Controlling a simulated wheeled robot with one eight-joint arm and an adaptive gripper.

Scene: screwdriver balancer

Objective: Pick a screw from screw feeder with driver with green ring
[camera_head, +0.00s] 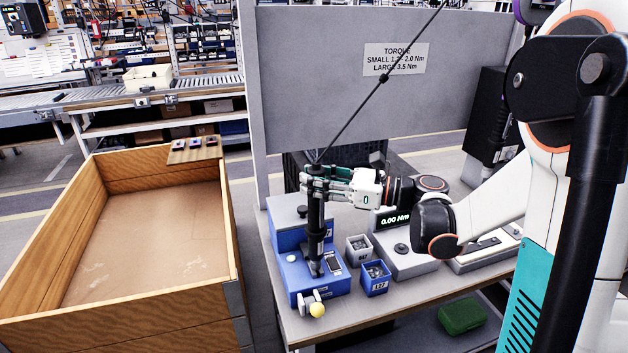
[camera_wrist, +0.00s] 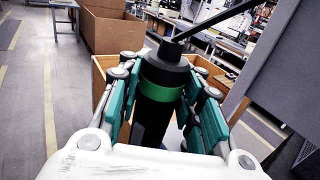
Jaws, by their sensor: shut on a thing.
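The driver (camera_head: 316,232) is a black, upright tool hanging on a dark cable. Its green ring (camera_wrist: 162,91) shows in the wrist view between the fingers. My gripper (camera_head: 316,182) is shut around the upper body of the driver, and it also shows in the wrist view (camera_wrist: 162,105). The driver's lower end is over the front blue screw feeder (camera_head: 308,287), close to its top. I cannot tell whether the tip touches the feeder.
Small bins with screws, one grey (camera_head: 358,249) and one blue (camera_head: 375,280), stand right of the feeder. A torque display (camera_head: 395,219) reads 0.00 Nm. A grey panel (camera_head: 320,110) rises behind the table. A wooden crate (camera_head: 215,312) stands left.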

